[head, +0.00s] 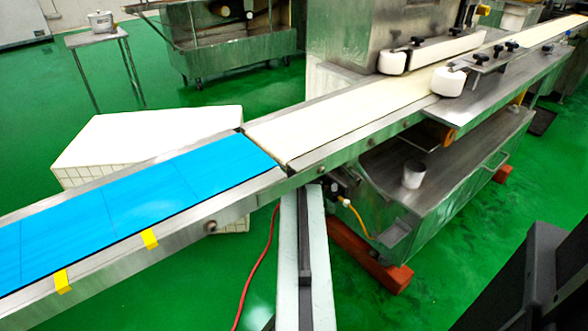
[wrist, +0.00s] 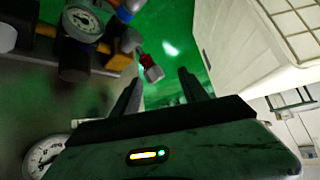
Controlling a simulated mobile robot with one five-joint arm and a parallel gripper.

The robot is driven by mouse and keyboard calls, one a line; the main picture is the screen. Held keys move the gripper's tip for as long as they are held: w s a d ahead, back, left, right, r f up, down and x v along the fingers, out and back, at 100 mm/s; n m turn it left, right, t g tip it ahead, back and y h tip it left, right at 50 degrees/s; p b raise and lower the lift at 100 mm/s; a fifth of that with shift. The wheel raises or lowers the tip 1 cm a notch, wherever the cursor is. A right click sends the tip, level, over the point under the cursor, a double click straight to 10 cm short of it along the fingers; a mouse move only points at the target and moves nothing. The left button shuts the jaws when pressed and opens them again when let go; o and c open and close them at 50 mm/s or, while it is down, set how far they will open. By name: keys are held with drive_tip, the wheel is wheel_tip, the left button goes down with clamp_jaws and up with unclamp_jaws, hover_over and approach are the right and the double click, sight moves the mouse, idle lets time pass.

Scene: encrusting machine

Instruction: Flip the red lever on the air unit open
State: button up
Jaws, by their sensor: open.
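The air unit (wrist: 75,58) is at the upper left of the wrist view, with dark bodies, a yellow part and a round gauge (wrist: 82,24). A small red lever (wrist: 143,56) shows at its right side, close to a pale metal end piece. My gripper (wrist: 160,78) is open, its two dark fingers apart and pointing up the picture. The red lever lies near the left fingertip; I cannot tell whether they touch. In the head view I cannot make out the lever or the gripper.
Another gauge (wrist: 44,156) is at the wrist view's lower left. A white box-like thing (wrist: 245,45) stands at its right. In the head view, a conveyor with a blue belt (head: 140,205) crosses over the green floor (head: 215,75). A red hose (head: 258,262) hangs below it.

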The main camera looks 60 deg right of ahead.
drive_tip(key=s+b+x, duration=0.1)
drive_tip(key=b+x, duration=0.4)
drive_tip(key=x, duration=0.3)
drive_tip(key=shift+d+f, duration=0.2)
drive_tip(key=shift+d, duration=0.25)
drive_tip(key=shift+s, duration=0.1)
clamp_jaws()
drive_tip(key=shift+s+d+r, duration=0.1)
drive_tip(key=shift+d, duration=0.05)
idle(0.8)
